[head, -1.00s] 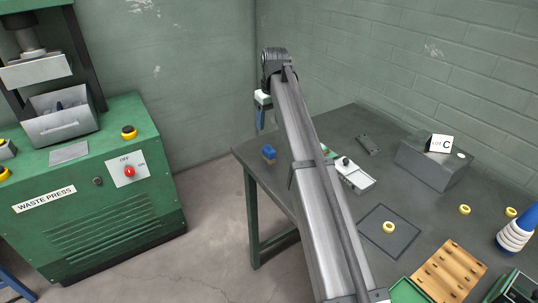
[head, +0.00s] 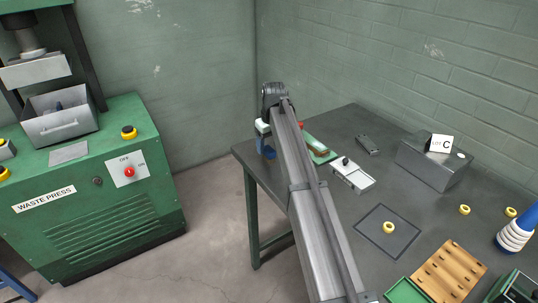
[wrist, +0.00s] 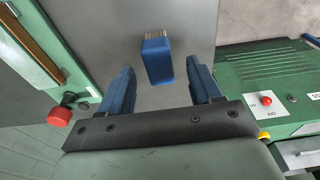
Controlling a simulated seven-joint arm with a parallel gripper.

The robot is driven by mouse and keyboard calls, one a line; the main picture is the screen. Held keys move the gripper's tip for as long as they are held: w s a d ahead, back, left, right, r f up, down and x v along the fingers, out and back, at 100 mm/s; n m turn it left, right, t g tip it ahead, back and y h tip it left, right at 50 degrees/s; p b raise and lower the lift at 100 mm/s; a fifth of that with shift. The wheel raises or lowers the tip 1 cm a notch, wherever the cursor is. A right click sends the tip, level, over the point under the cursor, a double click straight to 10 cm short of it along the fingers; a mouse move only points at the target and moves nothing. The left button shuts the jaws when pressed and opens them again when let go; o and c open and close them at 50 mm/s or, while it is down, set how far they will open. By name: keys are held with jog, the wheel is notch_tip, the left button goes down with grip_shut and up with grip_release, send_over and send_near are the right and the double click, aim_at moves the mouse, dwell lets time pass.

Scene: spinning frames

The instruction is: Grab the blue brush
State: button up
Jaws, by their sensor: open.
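The blue brush (wrist: 157,60) stands on the grey table, with a blue block body and pale bristles along one edge. In the wrist view it lies ahead of and between the two blue fingers of my gripper (wrist: 162,72). The fingers are spread, with a gap on either side of the brush, and do not touch it. In the head view my gripper (head: 265,146) is low over the table's far left corner, and I cannot clearly separate the brush from the fingers there.
A green board with a red knob (wrist: 59,116) is beside the gripper. A white tray-like fixture (head: 352,175), a small grey part (head: 367,145) and a grey box (head: 433,165) are further right on the table (head: 320,215). The green waste press (head: 85,190) stands left, across a floor gap.

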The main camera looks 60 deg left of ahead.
aim_at(269, 149)
notch_tip(269, 149, down, 3)
jog(key=shift+a+f, duration=0.1)
jog(key=shift+a, duration=0.05)
jog(key=shift+c, duration=0.2)
jog(key=c, duration=1)
jog(key=shift+r, duration=0.2)
